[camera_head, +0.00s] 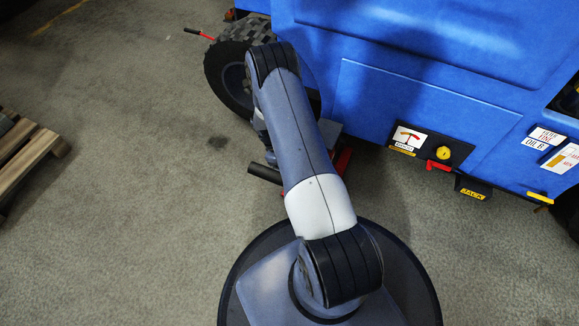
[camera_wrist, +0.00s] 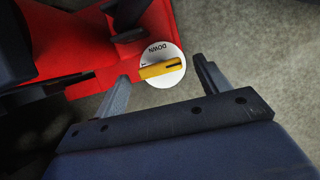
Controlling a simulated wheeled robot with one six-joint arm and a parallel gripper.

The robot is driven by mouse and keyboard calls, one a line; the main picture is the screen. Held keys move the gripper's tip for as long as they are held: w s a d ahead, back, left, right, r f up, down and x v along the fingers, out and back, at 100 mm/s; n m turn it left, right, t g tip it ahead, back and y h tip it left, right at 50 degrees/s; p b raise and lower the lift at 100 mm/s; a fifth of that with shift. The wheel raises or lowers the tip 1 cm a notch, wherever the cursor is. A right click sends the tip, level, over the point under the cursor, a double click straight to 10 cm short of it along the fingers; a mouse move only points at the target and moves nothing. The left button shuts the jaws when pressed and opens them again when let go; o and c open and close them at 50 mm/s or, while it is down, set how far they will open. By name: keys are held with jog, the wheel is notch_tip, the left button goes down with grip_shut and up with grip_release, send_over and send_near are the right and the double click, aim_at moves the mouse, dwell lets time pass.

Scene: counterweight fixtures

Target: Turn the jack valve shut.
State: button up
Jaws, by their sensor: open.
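The jack valve (camera_wrist: 161,69) shows in the wrist view as a yellow bar with a dark slot on a round white plate marked DOWN. It sits at the edge of a red jack body (camera_wrist: 75,42). The bar lies nearly crosswise in the picture, with its right end slightly higher. My gripper (camera_wrist: 161,76) is open, with one finger on each side of the valve in the picture. I see no contact, and the depth gap is hard to judge. In the head view my arm hides the valve and gripper; a bit of red jack (camera_head: 343,160) shows beside it.
A blue machine (camera_head: 400,75) with a big black tyre (camera_head: 232,80) stands behind my arm. Its lower side carries a gauge (camera_head: 409,138), a yellow knob (camera_head: 443,153), a red lever (camera_head: 438,166) and a JACK label (camera_head: 472,194). A wooden pallet (camera_head: 30,150) lies left. Floor between is clear.

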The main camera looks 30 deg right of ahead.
jog(key=p+v, duration=0.3)
jog(key=v, duration=0.6)
jog(key=b+x, duration=0.4)
jog(key=x, duration=0.6)
jog(key=shift+s+f, duration=0.1)
jog(key=shift+f, duration=0.2)
jog(key=shift+d, duration=0.1)
jog(key=shift+n, duration=0.3)
